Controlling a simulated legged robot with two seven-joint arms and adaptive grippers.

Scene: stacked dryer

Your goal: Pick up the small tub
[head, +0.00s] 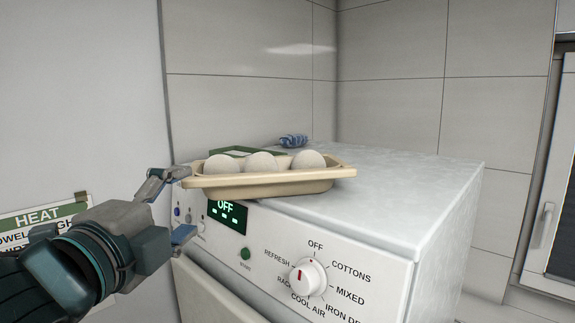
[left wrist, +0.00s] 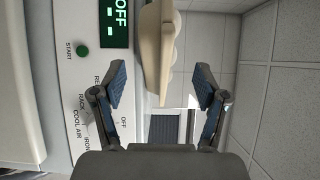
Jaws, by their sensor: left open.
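The small tub (head: 270,185) is shallow and beige, with a wide rim, and holds three white balls (head: 262,162). It is on top of the white dryer at the front edge, and its front side appears to overhang the control panel. My left gripper (head: 181,204) is open and empty at the tub's left end, in front of the panel. In the left wrist view the tub (left wrist: 154,48) shows edge-on, beyond and between the spread fingers (left wrist: 160,72). I cannot tell whether the upper finger touches the rim. My right gripper is out of view.
The dryer top (head: 400,190) is clear right of the tub. A green-edged box (head: 240,152) and a blue spiky object (head: 293,141) are behind it. A dial (head: 308,277) sticks out of the panel. A wall stands at left, tiles behind.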

